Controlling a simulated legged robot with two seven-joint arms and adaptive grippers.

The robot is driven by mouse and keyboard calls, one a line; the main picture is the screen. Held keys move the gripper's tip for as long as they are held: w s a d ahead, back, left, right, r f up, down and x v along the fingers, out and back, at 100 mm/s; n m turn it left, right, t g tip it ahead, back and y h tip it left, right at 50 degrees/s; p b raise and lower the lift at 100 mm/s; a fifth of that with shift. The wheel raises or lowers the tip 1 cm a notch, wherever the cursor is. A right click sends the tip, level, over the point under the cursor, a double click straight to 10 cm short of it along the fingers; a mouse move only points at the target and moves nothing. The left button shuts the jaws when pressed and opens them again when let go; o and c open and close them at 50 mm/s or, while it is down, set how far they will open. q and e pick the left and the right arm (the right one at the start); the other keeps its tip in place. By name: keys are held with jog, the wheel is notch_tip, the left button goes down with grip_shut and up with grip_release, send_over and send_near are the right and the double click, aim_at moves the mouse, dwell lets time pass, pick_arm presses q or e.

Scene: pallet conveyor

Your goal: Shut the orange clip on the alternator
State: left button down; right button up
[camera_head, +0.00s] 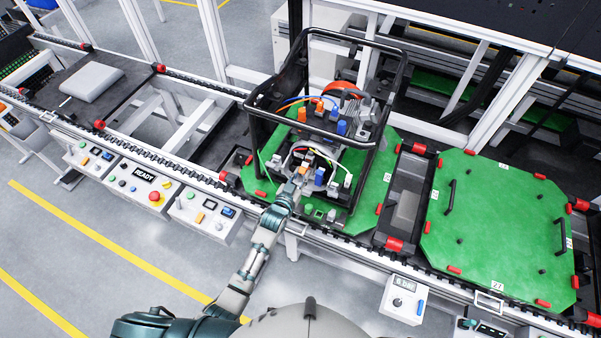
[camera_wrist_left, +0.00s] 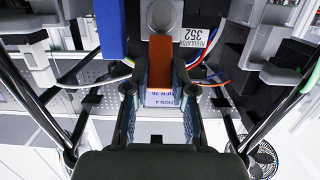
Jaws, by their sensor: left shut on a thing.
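The generator's alternator area (camera_head: 318,160) sits inside a black tube frame on a green pallet, with wires, blue blocks and orange parts around it. My left gripper (camera_head: 297,182) reaches in from the front, low on the near side of the frame. In the left wrist view the two fingers of my left gripper (camera_wrist_left: 160,88) stand on both sides of the orange-brown clip (camera_wrist_left: 160,62) and are shut on it. A pale label shows below the clip between the fingers. The fingers partly cover the clip's sides, and I cannot tell whether it is latched. My right gripper is not in view.
The black tube frame (camera_head: 379,100) surrounds the generator closely. A blue block (camera_wrist_left: 111,30) and a box marked regulator (camera_wrist_left: 194,36) flank the clip. An empty green pallet (camera_head: 497,225) lies to the right on the conveyor. Control boxes (camera_head: 147,183) line the front rail.

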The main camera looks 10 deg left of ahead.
aim_at(305, 163)
pick_arm(q)
jog(key=r+g, duration=0.1)
jog(key=g, duration=0.1)
jog(key=w+r+g+y, duration=0.1)
jog(key=g, duration=0.1)
jog(key=shift+w+d+r, duration=0.15)
jog(key=shift+d+r, duration=0.05)
jog(key=g, duration=0.1)
jog(key=w+r+g+y, duration=0.1)
jog(key=g, duration=0.1)
jog(key=shift+w+d, duration=0.1)
jog(key=shift+d, duration=0.05)
jog(key=shift+w+g+y, duration=0.1)
jog(key=shift+g+y, duration=0.2)
jog(key=shift+g, duration=0.4)
jog(key=c, duration=1.2)
grip_release()
jog(key=shift+o, duration=1.2)
jog(key=shift+w+d+f, duration=0.1)
jog(key=shift+w, duration=0.15)
